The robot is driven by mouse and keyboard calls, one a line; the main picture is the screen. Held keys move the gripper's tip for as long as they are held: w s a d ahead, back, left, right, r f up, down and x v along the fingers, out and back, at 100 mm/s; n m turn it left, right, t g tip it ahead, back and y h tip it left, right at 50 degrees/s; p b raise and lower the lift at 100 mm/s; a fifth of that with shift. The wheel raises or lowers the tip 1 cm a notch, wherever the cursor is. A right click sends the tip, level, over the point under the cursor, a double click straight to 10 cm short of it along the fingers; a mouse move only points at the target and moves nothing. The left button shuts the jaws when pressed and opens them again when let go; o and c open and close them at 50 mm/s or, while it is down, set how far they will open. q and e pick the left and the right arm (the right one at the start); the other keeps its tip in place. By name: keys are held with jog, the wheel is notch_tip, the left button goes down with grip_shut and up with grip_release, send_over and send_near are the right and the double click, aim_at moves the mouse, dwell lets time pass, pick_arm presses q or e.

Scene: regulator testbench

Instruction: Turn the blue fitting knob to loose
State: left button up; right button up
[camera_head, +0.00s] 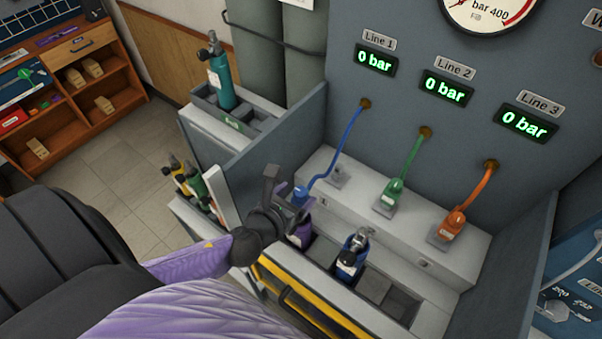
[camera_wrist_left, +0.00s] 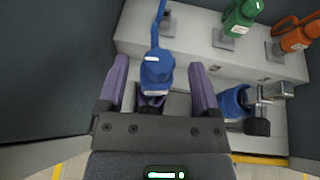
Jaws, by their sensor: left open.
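The blue fitting (camera_head: 300,197) hangs on the blue Line 1 hose, above a purple bottle (camera_head: 301,236) in the bench's front slots. In the left wrist view the blue fitting knob (camera_wrist_left: 157,68) is between my fingers, with space on both sides. The purple bottle shows below it, partly hidden; the joint between them is not clear. My left gripper (camera_head: 277,182) is open, its fingers pointing at the fitting from the near left. My right gripper is not in view.
A blue bottle (camera_head: 352,252) stands in the slot to the right. Green (camera_head: 393,191) and orange (camera_head: 454,222) fittings sit on the ledge. A dividing wall (camera_head: 262,130) is close on the left. The Line 1 display (camera_head: 376,60) reads 0 bar.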

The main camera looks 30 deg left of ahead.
pick_arm(q)
jog(key=shift+x, duration=1.35)
grip_shut()
